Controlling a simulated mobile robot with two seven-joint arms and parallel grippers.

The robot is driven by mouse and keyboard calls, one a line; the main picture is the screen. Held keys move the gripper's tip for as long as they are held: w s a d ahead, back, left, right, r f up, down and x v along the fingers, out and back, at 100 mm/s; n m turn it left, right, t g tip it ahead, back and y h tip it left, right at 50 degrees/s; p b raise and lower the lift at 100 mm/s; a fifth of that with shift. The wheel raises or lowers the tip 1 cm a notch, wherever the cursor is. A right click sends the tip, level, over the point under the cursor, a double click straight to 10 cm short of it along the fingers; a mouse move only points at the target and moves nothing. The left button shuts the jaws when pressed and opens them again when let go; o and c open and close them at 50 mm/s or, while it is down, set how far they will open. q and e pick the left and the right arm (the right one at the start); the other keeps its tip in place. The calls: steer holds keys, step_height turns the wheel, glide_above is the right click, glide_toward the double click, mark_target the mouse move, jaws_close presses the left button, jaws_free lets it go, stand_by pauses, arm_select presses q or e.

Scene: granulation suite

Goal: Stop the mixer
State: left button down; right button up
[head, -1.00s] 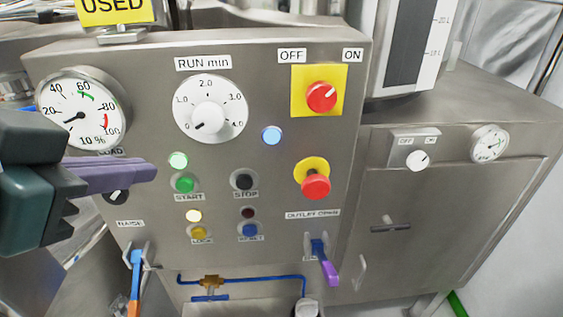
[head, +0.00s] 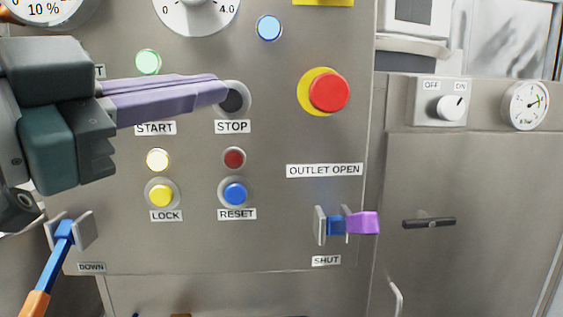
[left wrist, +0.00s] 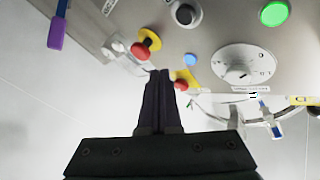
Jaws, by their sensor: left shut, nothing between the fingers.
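The black STOP button (head: 233,102) sits in a grey ring on the steel control panel (head: 290,235), above its STOP label. My left gripper (head: 220,92) is shut and empty, its purple fingers overlapping the button's left edge in the head view. In the left wrist view the STOP button (left wrist: 185,14) shows beyond the fingertips (left wrist: 160,73), with a gap in the picture; I cannot tell whether they touch. The green START button is hidden behind my gripper in the head view but shows in the left wrist view (left wrist: 274,13). My right gripper is out of view.
A red mushroom button (head: 329,92) protrudes right of STOP. Below are the yellow LOCK button (head: 161,196) and blue RESET button (head: 235,194). The purple-ended outlet lever (head: 362,223) and the blue-and-orange lever (head: 52,262) stick out. A green lamp (head: 148,61) is lit.

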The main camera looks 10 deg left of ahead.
arm_select(q)
steer(key=shift+s+d+f+m+h+b, duration=0.1)
steer(key=shift+d+f+m+h+b, duration=0.15)
steer(key=shift+f+b, duration=0.25)
steer(key=shift+s+d+f+m+h+b, duration=0.1)
steer(key=shift+d+f+m+h+b, duration=0.05)
steer(key=shift+f+m+h+b, duration=0.3)
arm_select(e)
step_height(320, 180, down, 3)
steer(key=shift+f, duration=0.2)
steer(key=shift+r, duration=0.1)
arm_select(q)
steer(key=shift+w, duration=0.1)
glide_toward(231, 100)
steer(key=shift+w+d+r+p, duration=0.25)
steer(key=shift+w+d, duration=0.8)
steer(key=shift+d, duration=0.2)
steer(key=shift+w+d+r+p, duration=0.2)
steer(key=shift+w+d+r, duration=0.05)
steer(key=shift+w+d, duration=0.9)
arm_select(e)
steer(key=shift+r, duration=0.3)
arm_select(q)
steer(key=shift+s+d, duration=0.1)
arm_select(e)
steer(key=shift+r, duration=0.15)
arm_select(q)
steer(key=shift+w, duration=0.4)
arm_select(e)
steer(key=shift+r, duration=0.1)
